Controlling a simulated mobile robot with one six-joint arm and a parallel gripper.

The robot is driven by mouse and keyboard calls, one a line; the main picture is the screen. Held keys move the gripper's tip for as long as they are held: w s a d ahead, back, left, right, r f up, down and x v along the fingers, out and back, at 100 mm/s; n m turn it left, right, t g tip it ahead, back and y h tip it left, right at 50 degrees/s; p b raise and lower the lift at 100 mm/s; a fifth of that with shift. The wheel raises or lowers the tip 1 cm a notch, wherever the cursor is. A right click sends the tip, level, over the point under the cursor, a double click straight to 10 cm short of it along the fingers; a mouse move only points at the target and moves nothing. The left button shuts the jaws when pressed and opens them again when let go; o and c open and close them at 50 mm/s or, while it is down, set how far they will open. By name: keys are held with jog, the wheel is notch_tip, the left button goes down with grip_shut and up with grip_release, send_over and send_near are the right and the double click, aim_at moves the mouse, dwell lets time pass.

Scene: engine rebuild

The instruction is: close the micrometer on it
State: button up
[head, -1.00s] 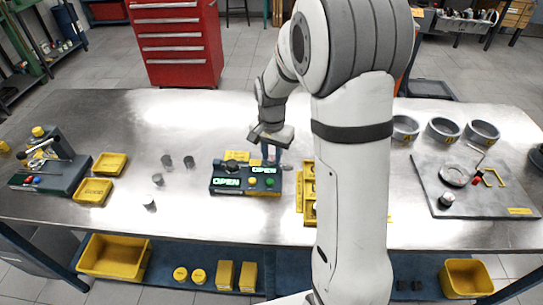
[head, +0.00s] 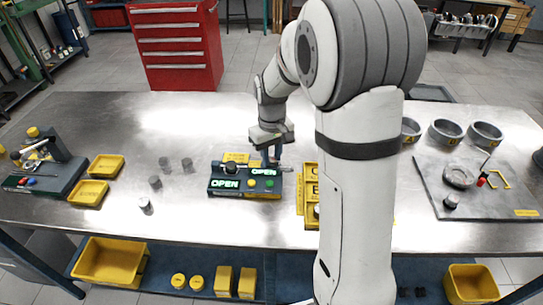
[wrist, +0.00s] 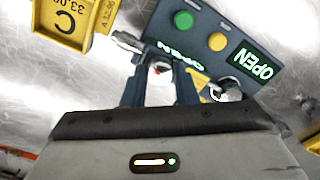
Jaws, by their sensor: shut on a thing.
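The micrometer station is a dark box (head: 218,192) with two lit displays reading OPEN, a green button (wrist: 183,20) and a yellow button (wrist: 217,41). A black knob (head: 231,166) sits at its back left. My gripper (head: 272,163) points down at the back right edge of the box. A shiny metal piece (wrist: 126,40) shows beside the fingers. I cannot tell whether the held part touches the station.
A yellow holder marked C (wrist: 68,20) stands close beside the station; it also shows in the head view (head: 309,190). Several small grey cylinders (head: 155,182) stand to the left. Yellow trays (head: 88,193) lie further left. Grey lettered rings (head: 446,131) stand at the back right.

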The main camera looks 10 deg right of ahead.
aim_at(272, 159)
jog(key=n, duration=0.5)
jog(key=shift+n+b, duration=0.3)
jog(key=shift+b, duration=0.1)
jog(key=shift+r, duration=0.1)
jog(key=o, duration=1)
notch_tip(272, 159, up, 8)
jog(key=shift+f, duration=0.15)
dwell(0.4)
